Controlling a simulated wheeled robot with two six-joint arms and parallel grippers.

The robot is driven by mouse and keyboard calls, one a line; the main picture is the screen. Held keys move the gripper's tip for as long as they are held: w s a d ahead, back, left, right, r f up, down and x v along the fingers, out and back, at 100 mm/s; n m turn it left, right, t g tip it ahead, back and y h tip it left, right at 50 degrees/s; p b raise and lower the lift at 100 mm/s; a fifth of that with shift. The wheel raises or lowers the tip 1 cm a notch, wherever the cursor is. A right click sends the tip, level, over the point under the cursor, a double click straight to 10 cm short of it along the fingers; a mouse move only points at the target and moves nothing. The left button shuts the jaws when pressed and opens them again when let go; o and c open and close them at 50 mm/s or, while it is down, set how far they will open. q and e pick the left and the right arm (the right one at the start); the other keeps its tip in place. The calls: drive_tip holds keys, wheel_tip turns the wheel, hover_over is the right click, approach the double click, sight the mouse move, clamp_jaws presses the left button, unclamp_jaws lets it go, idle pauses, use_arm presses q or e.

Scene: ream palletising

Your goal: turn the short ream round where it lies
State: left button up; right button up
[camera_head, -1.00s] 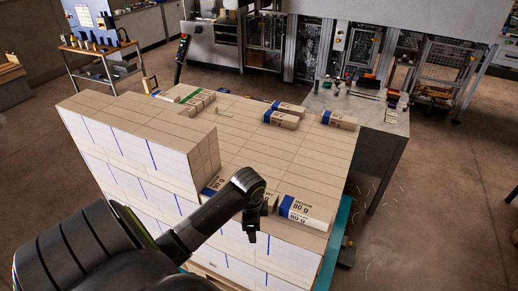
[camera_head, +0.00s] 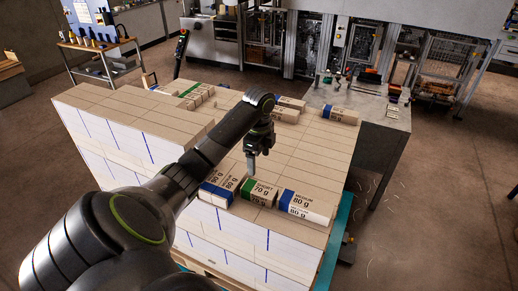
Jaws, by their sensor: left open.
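The short ream (camera_head: 260,191), with a green band on its left end and "70 g" print, lies at the front edge of the stack top. It sits between two blue-banded reams, the "MEDIUM 80 g" ream (camera_head: 308,203) on its right and another ream (camera_head: 218,188) on its left. My left gripper (camera_head: 251,169) is open and points down above the back of the short ream, apart from it as far as I can tell. My left arm hides part of the left ream and of the stack. My right gripper is not in view.
The stack (camera_head: 300,160) has a higher block (camera_head: 130,115) on its left. More reams lie at its back, including a blue-banded one (camera_head: 341,116) and a green-banded group (camera_head: 196,92). A grey table (camera_head: 375,108) stands beyond the stack on the right.

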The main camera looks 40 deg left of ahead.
use_arm(q)
drive_tip(key=b, duration=0.6)
hover_over(259, 189)
wheel_tip(259, 189, down, 6)
drive_tip(key=shift+w+f, duration=0.1)
drive_tip(key=shift+f, duration=0.15)
wheel_tip(259, 189, down, 3)
drive_tip(key=shift+b, duration=0.35)
wheel_tip(259, 189, down, 4)
drive_tip(key=shift+f+p, duration=0.15)
drive_tip(key=shift+p, duration=0.55)
drive_tip(key=shift+f, duration=0.45)
drive_tip(key=shift+r, duration=0.1)
drive_tip(key=c, duration=1.2)
drive_tip(key=shift+r+p, duration=0.15)
drive_tip(key=shift+p, duration=0.45)
